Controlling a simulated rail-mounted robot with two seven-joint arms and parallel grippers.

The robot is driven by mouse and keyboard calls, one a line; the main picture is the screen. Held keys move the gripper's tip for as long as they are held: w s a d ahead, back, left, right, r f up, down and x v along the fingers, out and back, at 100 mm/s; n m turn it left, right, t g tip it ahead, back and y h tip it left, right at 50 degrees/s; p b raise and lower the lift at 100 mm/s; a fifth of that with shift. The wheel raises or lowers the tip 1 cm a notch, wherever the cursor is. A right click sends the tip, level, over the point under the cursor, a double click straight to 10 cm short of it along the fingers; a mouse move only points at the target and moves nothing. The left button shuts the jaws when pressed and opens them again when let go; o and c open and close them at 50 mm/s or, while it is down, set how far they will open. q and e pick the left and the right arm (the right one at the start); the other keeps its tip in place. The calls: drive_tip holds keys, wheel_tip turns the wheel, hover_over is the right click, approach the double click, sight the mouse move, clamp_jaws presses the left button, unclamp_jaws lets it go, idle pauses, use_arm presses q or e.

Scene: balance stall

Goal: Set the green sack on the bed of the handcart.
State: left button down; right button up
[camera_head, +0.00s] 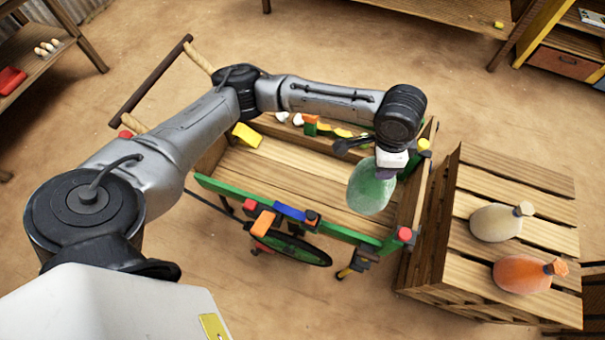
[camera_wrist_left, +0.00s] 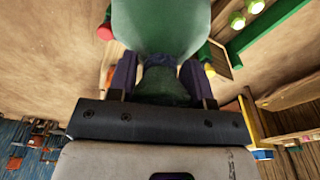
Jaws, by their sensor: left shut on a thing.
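The green sack (camera_head: 370,190) hangs from my left gripper (camera_head: 388,165) over the right end of the handcart bed (camera_head: 300,180). In the left wrist view my left gripper (camera_wrist_left: 165,80) is shut on the neck of the green sack (camera_wrist_left: 170,28), between its two purple fingers. In the head view the fingertips are mostly hidden by the wrist and sack. I cannot tell whether the sack touches the bed. The bed is bare wooden planks inside green and wooden side rails. My right gripper is not in view.
A wooden crate (camera_head: 515,255) right of the cart holds a cream sack (camera_head: 497,222) and an orange sack (camera_head: 525,274). Coloured blocks line the cart's rails. The cart handle (camera_head: 150,82) is at the upper left. Most of the bed left of the sack is clear.

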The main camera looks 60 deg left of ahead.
sight(375, 182)
use_arm(q)
drive_tip(key=f+m, duration=0.4)
drive_tip(key=f, duration=0.1)
drive_tip(key=s+f+m, duration=0.1)
drive_tip(key=f+m, duration=0.1)
drive_tip(key=f, duration=0.1)
drive_tip(key=shift+d+m+h+b, duration=0.3)
drive_tip(key=shift+d, duration=0.05)
drive_tip(key=shift+s+f+m+g, duration=0.2)
drive_tip(key=shift+f+m+g, duration=0.1)
drive_tip(key=shift+f+m, duration=0.9)
drive_tip(key=a+f+b, duration=0.3)
drive_tip(key=a+f, duration=0.4)
drive_tip(key=a, duration=0.4)
drive_tip(key=shift+a+b, duration=0.3)
drive_tip(key=shift+b, duration=0.1)
wheel_tip(375, 182, down, 4)
drive_tip(key=shift+f+b, duration=0.1)
drive_tip(key=shift+b, duration=0.7)
drive_tip(key=shift+w, duration=0.1)
drive_tip(key=c, duration=1)
unclamp_jaws()
drive_tip(key=shift+f, duration=0.25)
drive_tip(key=o, duration=0.5)
drive_tip(key=shift+c, duration=0.2)
